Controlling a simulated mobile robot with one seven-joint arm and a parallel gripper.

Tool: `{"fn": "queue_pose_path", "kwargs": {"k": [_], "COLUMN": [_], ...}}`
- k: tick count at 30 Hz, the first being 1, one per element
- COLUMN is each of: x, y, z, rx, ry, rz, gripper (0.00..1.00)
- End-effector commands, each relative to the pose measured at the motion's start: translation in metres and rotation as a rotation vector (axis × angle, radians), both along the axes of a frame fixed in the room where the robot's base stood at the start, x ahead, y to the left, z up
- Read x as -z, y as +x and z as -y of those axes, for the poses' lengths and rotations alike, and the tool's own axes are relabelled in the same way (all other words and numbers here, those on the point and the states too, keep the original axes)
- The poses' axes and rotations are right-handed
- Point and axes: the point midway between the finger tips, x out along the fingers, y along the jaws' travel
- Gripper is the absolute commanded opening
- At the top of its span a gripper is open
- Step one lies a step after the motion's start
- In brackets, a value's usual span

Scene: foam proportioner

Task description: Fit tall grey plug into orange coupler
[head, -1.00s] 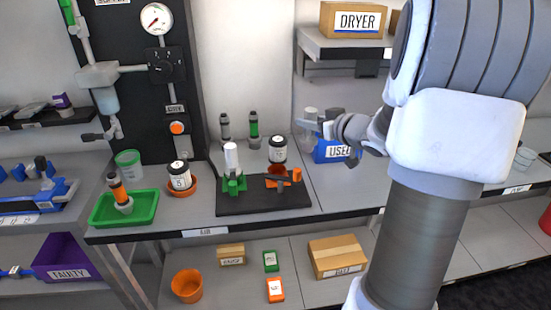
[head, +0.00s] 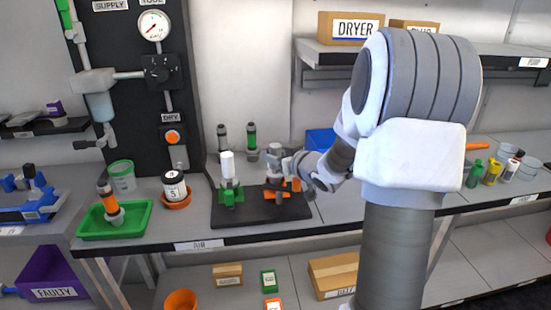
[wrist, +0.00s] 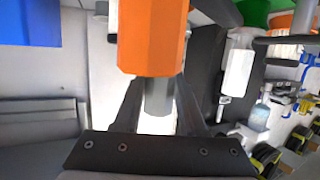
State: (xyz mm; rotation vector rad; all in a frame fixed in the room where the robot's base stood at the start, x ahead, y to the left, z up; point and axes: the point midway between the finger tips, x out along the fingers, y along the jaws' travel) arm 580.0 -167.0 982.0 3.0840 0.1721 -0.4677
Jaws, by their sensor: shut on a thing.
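The orange coupler (head: 292,184) stands at the right of the black board, partly hidden by my gripper (head: 289,166). In the wrist view, a large orange six-sided body (wrist: 155,38) fills the top centre. A grey cylinder, the tall grey plug (wrist: 158,97), runs straight from it between my two fingers, in line with it. My gripper (wrist: 158,100) is shut on the grey plug. In the head view, a grey upright piece shows just left of my fingers, above the coupler. How deep the plug sits, or whether it is seated, I cannot tell.
A green coupler (head: 231,193) with a white upright piece (head: 227,165) stands close left on the black board (head: 250,217). Two upright pieces stand behind. A jar (head: 174,186) in an orange dish and a green tray (head: 95,226) lie further left.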

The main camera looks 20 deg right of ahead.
Motion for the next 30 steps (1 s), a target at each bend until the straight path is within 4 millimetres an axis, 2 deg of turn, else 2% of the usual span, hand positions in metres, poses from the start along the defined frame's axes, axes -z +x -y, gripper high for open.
{"fn": "queue_pose_path", "kwargs": {"k": [5,6,10,11,22,26,30], "x": [0.001,0.001,0.001,0.001,-0.004,-0.011,-0.021], "y": [0.000,0.000,0.000,0.000,-0.004,-0.022,-0.051], "z": [0.000,0.000,0.000,0.000,0.001,0.003,0.007], "rx": [0.000,0.000,0.000,0.000,0.001,0.002,0.004], "ry": [0.000,0.000,0.000,0.000,0.000,-0.001,-0.002], "rz": [0.001,0.000,0.000,0.000,0.001,0.001,0.001], "gripper": [0.00,0.44,0.67,0.70,0.70,0.70,0.70]}}
